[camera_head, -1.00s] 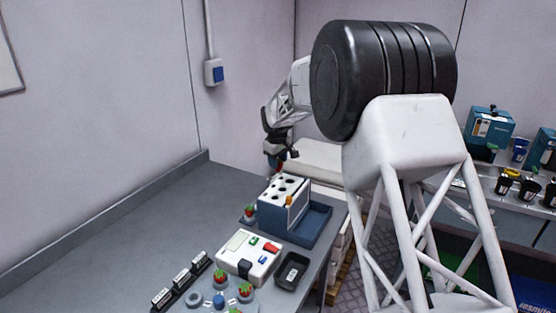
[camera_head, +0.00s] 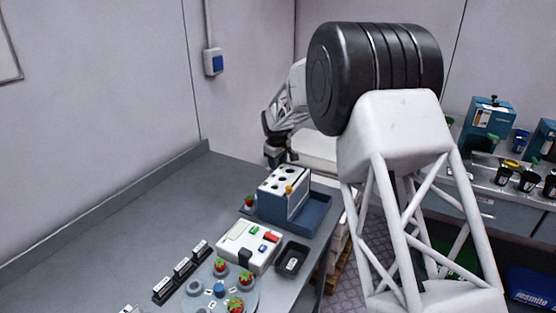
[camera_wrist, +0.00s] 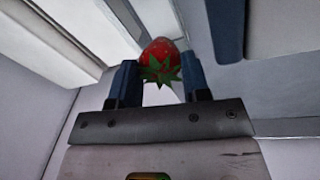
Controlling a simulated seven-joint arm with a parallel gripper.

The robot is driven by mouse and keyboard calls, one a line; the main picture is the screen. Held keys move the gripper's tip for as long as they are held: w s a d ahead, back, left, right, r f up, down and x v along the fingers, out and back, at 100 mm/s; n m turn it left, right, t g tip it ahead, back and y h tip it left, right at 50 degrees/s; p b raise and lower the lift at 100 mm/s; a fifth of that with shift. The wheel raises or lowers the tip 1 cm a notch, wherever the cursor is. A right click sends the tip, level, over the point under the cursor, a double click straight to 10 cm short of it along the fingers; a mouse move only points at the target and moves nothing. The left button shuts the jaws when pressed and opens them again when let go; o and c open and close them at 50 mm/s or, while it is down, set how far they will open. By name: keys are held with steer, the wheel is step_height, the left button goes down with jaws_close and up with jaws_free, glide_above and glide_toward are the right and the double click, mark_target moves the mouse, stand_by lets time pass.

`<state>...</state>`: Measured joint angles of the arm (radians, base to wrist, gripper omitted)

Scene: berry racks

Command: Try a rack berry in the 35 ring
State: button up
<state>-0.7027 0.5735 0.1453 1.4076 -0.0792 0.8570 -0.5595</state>
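In the wrist view my gripper (camera_wrist: 159,84) has its two blue fingers closed against the sides of a red strawberry (camera_wrist: 160,49) with green leaves. In the head view my gripper (camera_head: 274,157) is beyond the blue rack block (camera_head: 270,207), whose white top has several round holes; the held berry cannot be made out there. The small ring labels are too small to read, so I cannot tell which ring is 35.
A white box with coloured buttons (camera_head: 238,236) and a black tray (camera_head: 292,258) stand between rack and plate. Black labelled blocks (camera_head: 184,268) line the plate's left. Another berry (camera_head: 249,202) sits left of the rack. The table's left side is clear.

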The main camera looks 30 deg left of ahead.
steer(key=o, duration=0.7)
steer(key=shift+c, duration=0.2)
steer(key=shift+r, duration=0.1)
steer(key=shift+r, duration=2.85)
steer(key=shift+d, duration=0.1)
